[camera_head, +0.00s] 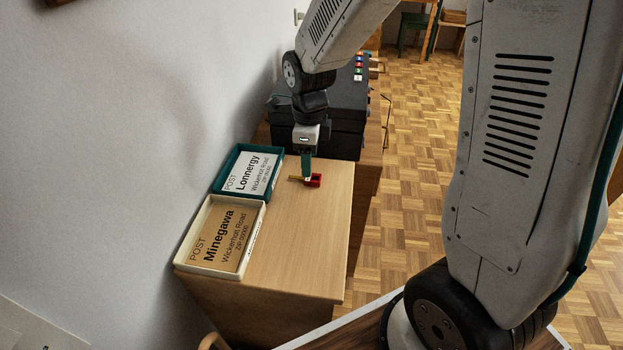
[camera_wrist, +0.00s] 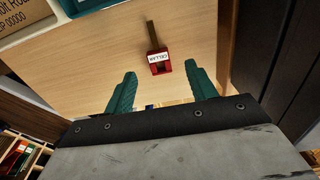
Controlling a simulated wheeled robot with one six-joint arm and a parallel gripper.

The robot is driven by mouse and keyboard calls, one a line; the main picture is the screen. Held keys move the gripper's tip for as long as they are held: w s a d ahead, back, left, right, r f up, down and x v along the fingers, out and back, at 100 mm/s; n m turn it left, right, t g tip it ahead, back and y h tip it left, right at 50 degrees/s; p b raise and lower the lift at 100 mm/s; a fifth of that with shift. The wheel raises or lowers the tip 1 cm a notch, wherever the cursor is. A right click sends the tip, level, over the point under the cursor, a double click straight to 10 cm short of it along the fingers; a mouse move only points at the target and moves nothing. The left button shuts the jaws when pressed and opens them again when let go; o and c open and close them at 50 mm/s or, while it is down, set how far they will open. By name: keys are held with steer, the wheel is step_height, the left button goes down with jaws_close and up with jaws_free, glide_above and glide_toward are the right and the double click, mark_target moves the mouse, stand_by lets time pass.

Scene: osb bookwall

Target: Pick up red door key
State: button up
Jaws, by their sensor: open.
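The key's head appears between and slightly beyond the fingertips, with no visible contact. In the head view my gripper (camera_head: 307,174) points down at the key and partly covers it.
A white tray labelled Minegawa (camera_head: 190,262) and a teal tray labelled Lonnergy (camera_head: 222,186) stand along the wall, left of the key. A black box (camera_head: 345,118) stands behind my gripper. Bare desk lies in front of the key; the desk's right edge is near.

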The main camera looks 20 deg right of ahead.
mark_target(305, 179)
steer(key=f, duration=0.5)
steer(key=shift+s+d, duration=0.1)
steer(key=shift+s, duration=0.1)
steer(key=c, duration=1)
steer(key=shift+c, duration=0.2)
steer(key=shift+r, duration=0.15)
